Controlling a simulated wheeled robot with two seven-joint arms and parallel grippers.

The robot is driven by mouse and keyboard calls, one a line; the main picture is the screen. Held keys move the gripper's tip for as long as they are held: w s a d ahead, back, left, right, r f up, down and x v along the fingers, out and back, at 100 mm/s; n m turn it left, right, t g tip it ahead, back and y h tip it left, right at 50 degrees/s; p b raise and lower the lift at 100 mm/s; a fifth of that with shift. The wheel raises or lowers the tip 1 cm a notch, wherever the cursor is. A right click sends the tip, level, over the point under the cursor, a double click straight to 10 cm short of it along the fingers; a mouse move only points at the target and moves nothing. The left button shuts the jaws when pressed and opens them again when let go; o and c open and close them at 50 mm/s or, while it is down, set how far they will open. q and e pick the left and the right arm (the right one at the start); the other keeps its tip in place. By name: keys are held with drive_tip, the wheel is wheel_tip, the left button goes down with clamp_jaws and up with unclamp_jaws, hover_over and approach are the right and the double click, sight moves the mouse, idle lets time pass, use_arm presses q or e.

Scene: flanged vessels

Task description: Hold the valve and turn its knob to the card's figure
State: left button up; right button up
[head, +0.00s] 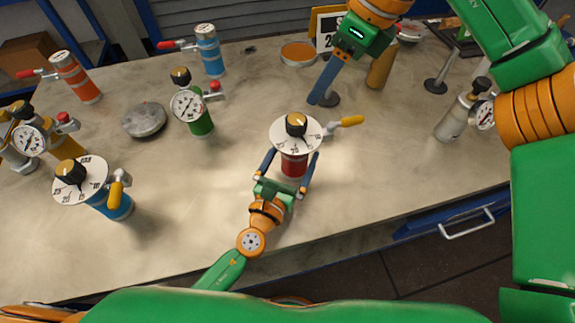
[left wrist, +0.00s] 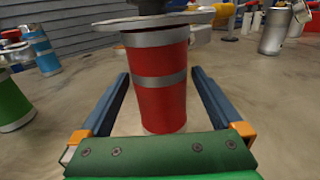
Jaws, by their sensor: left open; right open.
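The red valve (head: 294,164) stands upright near the table's front middle. On top is a white dial disc (head: 283,138) with a black and yellow knob (head: 296,123); a yellow lever (head: 351,121) sticks out to the right. My left gripper (head: 291,163) is open, its blue fingers on either side of the red body. The left wrist view shows the red body (left wrist: 160,85) between the fingers, with gaps on both sides. My right gripper (head: 322,92) is open behind the valve, pointing down. The card (head: 327,27) behind it is partly hidden; its full figure cannot be read.
A blue valve (head: 117,207) with a similar dial stands at left. A green gauge vessel (head: 200,127), a grey round lid (head: 144,120) and orange and blue cylinders stand farther back. A silver gauge vessel (head: 452,120) stands at right.

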use_arm(q)
clamp_jaws()
idle(0.3)
drive_tip(key=shift+s, duration=0.1)
idle(0.8)
